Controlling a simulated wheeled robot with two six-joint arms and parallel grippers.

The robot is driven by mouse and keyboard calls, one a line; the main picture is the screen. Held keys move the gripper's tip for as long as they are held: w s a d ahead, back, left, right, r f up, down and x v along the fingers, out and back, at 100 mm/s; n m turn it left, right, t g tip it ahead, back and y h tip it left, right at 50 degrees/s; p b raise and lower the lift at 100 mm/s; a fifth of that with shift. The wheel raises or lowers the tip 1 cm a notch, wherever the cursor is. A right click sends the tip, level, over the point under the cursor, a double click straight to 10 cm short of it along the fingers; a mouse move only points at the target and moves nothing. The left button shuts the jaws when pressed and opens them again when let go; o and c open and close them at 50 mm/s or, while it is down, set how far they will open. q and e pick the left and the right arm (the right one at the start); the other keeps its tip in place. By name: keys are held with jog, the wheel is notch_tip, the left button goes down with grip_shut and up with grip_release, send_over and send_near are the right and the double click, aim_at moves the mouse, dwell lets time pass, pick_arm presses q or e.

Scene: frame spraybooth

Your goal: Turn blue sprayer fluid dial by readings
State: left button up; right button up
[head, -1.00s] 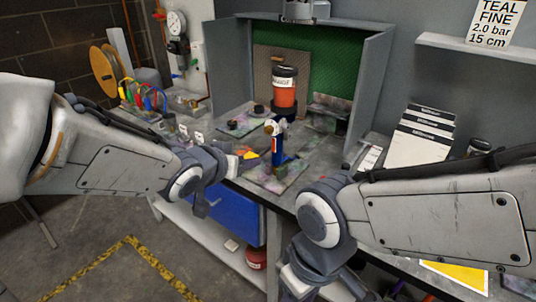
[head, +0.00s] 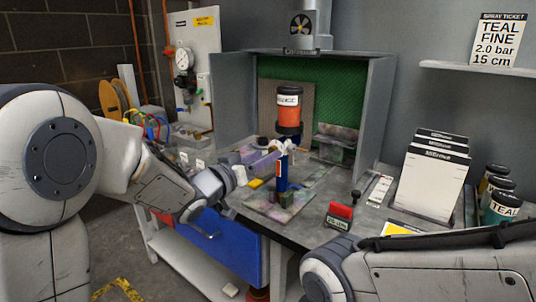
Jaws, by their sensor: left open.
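The blue sprayer (head: 282,172) stands upright on a paint-stained plate on the bench, with a pale metal head. An orange jar (head: 289,105) with a white label shows directly above it; I cannot tell if they are joined. The fluid dial is too small to make out. My left gripper (head: 258,166) is open, just left of the sprayer head; its fingers blend with the stained surface behind, and I cannot tell if they touch the sprayer. A ticket (head: 497,40) reads TEAL, FINE, 2.0 bar, 15 cm. My right gripper is out of view.
A booth with grey side walls (head: 378,110) and a green back stands behind the sprayer. A round gauge (head: 184,60) hangs on the left panel. White cards (head: 433,180) and jars, one labelled TEAL (head: 501,207), stand right.

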aim_at(273, 150)
pick_arm(q)
jog(key=shift+x, duration=1.15)
grip_shut()
